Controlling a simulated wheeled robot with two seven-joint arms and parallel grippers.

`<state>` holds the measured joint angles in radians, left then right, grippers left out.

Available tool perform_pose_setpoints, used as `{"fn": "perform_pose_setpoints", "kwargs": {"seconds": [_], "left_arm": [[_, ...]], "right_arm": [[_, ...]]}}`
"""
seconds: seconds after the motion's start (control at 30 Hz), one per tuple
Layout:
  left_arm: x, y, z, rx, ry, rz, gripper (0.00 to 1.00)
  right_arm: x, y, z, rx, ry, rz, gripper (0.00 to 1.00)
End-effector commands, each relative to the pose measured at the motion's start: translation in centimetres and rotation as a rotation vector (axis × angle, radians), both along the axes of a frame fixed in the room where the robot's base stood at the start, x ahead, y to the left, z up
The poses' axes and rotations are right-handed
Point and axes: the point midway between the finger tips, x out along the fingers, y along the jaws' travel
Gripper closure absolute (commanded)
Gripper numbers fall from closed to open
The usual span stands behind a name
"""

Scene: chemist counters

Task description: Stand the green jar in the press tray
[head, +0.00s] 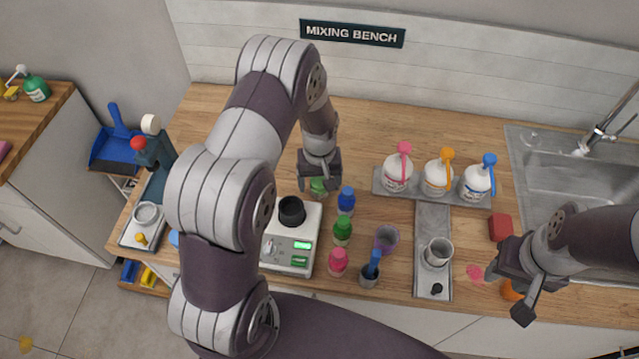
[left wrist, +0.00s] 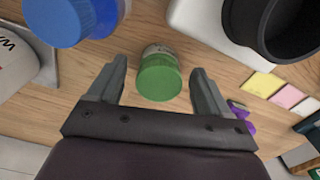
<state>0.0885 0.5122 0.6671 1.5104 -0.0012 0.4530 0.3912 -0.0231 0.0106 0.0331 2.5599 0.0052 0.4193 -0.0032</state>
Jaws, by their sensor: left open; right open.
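The green jar (left wrist: 160,78) has a green lid and stands on the wooden counter. In the left wrist view it lies between the two fingers of my open left gripper (left wrist: 158,82), with a gap on each side. In the head view my left gripper (head: 319,182) is over the green jar (head: 318,187) and hides most of it. My right gripper (head: 512,292) is open and empty near the counter's front right. The grey press (head: 155,165), with a red knob, stands at the counter's left end.
A white scale (head: 303,258) with a black cup (head: 291,211) stands beside the jar. Blue (head: 346,200), green (head: 342,231) and pink (head: 338,262) bottles stand to its right. Pump bottles on a grey rack (head: 420,194) stand farther right, before the sink (head: 575,180).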

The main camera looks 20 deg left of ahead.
Motion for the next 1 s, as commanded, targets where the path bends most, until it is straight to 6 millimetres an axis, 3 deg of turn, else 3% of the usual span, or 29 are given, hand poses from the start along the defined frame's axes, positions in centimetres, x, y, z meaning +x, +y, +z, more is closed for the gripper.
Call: {"fn": "perform_pose_setpoints", "kwargs": {"seconds": [0.23,0.27,0.43,0.77,0.87,1.0], "left_arm": [[0.0,0.0,-0.5,0.000,-0.002,-0.001,0.21],[0.0,0.0,-0.5,0.000,-0.002,-0.001,0.28],[0.0,0.0,-0.5,0.001,-0.002,-0.001,0.81],[0.1,0.0,-0.4,0.000,-0.002,-0.001,0.87],[0.2,0.0,0.8,0.001,-0.005,-0.001,0.87],[0.1,0.0,4.2,0.001,-0.008,-0.001,0.87]], "right_arm": [[0.0,0.0,0.0,0.000,0.001,0.000,0.57],[0.0,0.0,0.0,0.000,0.001,0.000,0.57],[0.0,0.0,0.0,0.000,0.001,0.000,0.57],[0.0,0.0,0.0,0.000,0.001,0.000,0.57],[0.0,0.0,-0.4,0.000,0.001,0.000,0.57],[0.0,0.0,-1.3,0.000,0.001,0.000,0.57]]}}
